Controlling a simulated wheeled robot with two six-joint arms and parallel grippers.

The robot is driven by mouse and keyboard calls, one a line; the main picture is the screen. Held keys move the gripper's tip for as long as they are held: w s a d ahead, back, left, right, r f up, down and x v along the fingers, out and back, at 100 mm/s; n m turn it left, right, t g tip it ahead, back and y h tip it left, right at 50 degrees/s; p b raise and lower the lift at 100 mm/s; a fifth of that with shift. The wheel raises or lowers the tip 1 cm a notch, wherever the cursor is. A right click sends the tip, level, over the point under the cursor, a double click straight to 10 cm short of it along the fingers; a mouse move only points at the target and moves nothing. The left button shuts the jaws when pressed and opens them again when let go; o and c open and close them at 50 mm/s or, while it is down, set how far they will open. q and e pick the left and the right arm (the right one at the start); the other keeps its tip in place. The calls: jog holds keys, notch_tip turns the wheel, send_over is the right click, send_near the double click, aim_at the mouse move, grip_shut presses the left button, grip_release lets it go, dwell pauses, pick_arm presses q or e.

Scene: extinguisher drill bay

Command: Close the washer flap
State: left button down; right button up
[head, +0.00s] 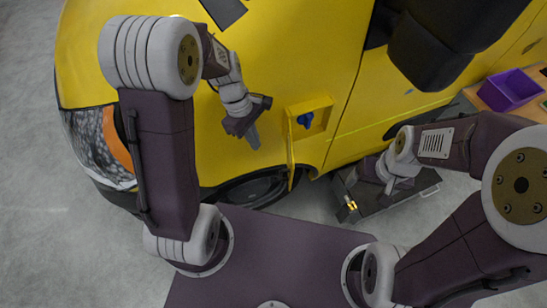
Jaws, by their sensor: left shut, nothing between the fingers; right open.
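The washer flap (290,152) is a thin yellow panel seen nearly edge-on. It stands out from the lower left of a yellow recess (322,104) in the vehicle's side, so it is open. A blue cap (305,120) shows inside the recess. My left gripper (253,138) is shut and empty, a little left of the flap and apart from it, in front of the yellow body. My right gripper (389,188) is open and empty, low on the right, over or beside a dark grey case, well away from the flap.
The yellow vehicle (270,50) fills the back, with a front wheel (255,190) below the flap. A dark mirror (430,50) juts out at upper right. The dark grey case (400,205) has a yellow fitting. A purple bin (510,88) stands at far right. Grey floor lies open at left.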

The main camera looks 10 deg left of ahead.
pick_arm(q)
jog(key=s+d+f+p, duration=0.1)
jog(key=s+d+f, duration=0.1)
jog(key=d+f, duration=0.4)
jog(key=a+x, duration=0.1)
jog(key=x, duration=0.2)
jog(key=shift+d+f, duration=0.25)
jog(key=shift+f, duration=0.25)
jog(key=shift+w, duration=0.15)
